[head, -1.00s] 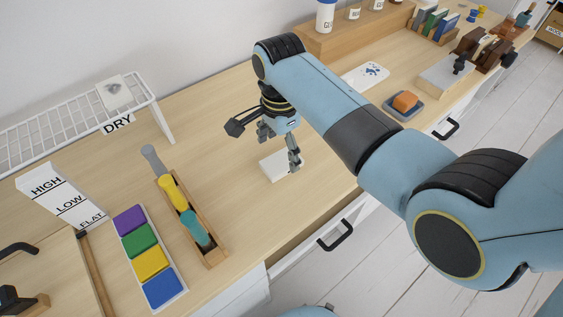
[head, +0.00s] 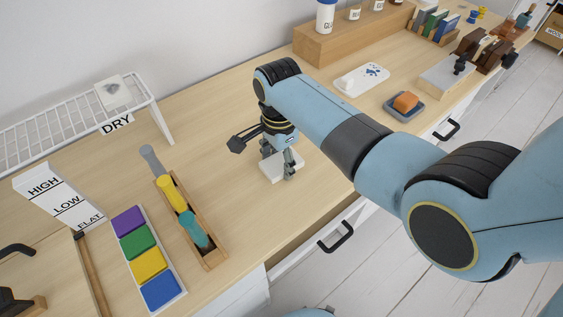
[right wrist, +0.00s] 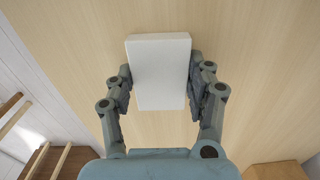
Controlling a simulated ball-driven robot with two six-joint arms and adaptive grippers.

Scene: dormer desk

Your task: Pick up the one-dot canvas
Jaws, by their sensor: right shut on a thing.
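A small white canvas block (head: 276,165) lies near the desk's front edge in the head view, partly hidden by my right gripper (head: 279,171). In the right wrist view, the white canvas (right wrist: 160,70) sits between the two fingers of my right gripper (right wrist: 160,88), which press on its long sides. Its visible face looks plain; I see no dot on it. I cannot tell whether it is off the desk. My left gripper is not in view.
A white wire rack (head: 75,125) marked DRY stands at the back left. A wooden tray with handled tools (head: 207,254) and a colour palette (head: 180,292) lie left of the gripper. A blue dish (head: 405,113) with an orange block lies to the right. Bare desk surrounds the canvas.

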